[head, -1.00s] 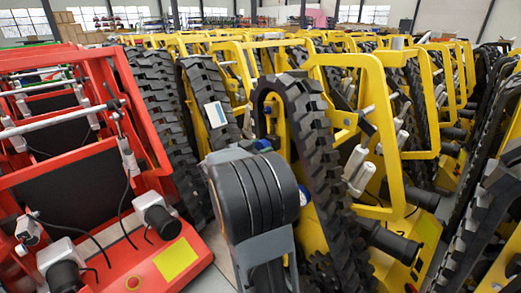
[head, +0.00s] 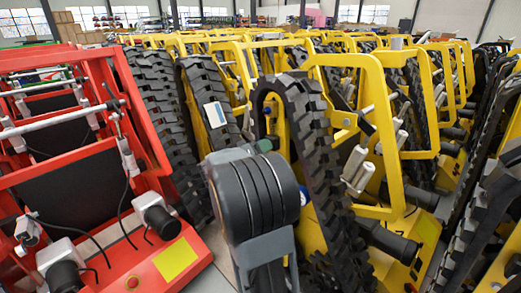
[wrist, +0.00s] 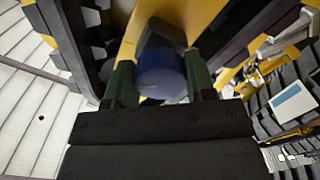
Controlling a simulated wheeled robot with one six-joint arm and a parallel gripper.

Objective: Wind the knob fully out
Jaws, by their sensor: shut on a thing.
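The blue round knob (wrist: 162,76) sits in the middle of the wrist view, against a yellow carrier frame. My gripper (wrist: 160,72) has one green finger on each side of the knob and is shut on it. In the head view my gripper (head: 267,145) shows as a green finger just above my dark rounded wrist, beside the yellow carrier's tracked side (head: 318,170). The knob is hidden there behind the finger and wrist.
A red carrier (head: 90,160) stands close on the left. Several yellow carriers crowd the middle and right. Black tracks (head: 140,95) rise near my arm. A white panel (wrist: 292,103) shows at the right of the wrist view.

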